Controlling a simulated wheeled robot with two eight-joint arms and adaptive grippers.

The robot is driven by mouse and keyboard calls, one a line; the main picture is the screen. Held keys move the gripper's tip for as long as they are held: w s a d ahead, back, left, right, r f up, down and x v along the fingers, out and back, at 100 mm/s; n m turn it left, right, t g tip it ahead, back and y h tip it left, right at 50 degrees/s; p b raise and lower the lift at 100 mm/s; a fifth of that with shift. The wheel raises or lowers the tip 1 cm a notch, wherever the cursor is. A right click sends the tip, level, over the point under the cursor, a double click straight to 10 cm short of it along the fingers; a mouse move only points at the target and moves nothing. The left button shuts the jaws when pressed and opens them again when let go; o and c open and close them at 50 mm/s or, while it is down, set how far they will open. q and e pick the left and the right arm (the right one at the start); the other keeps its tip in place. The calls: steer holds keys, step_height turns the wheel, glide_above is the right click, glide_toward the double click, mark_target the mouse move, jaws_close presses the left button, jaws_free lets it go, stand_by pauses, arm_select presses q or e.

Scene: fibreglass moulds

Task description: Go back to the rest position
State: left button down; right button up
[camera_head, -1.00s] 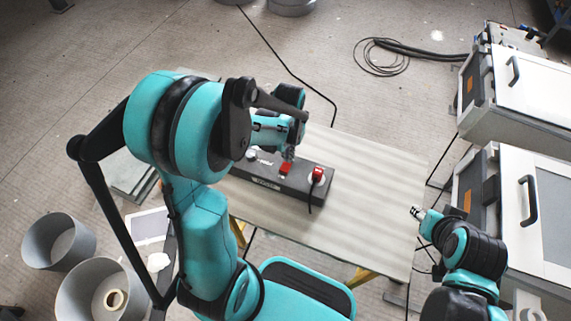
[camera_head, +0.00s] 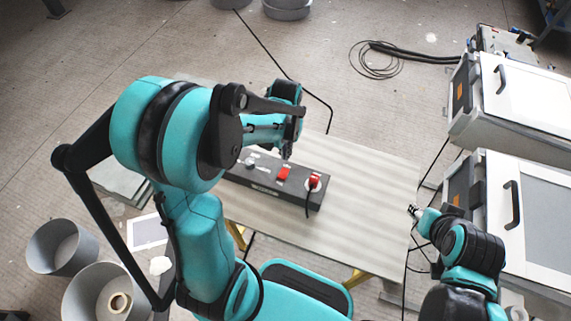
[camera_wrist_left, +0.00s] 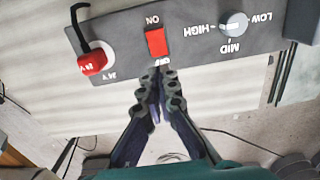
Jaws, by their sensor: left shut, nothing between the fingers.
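My left gripper (camera_head: 287,156) is above the table, close to the dark control box (camera_head: 262,187). In the left wrist view the left gripper (camera_wrist_left: 160,82) is shut and empty, its fingertips just short of the red switch (camera_wrist_left: 157,42) as seen there. I cannot tell whether they touch the box. My right gripper (camera_head: 413,210) is at the table's right edge, small in view; its jaws are too small to read.
The box has a knob (camera_wrist_left: 234,24) and a red plug (camera_wrist_left: 92,62) with a black cable. The table (camera_head: 366,190) is clear to the right. White-fronted machines (camera_head: 519,95) stand at the right. Grey buckets (camera_head: 62,247) stand at lower left.

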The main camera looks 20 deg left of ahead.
arm_select(q)
steer(key=s+d+r+t, duration=0.4)
steer(key=s+r+t, duration=0.3)
steer(key=r, duration=0.5)
steer(key=s, duration=0.2)
steer(key=shift+s+r+m, duration=0.3)
steer(key=shift+s+r, duration=0.05)
steer(key=shift+r, duration=0.05)
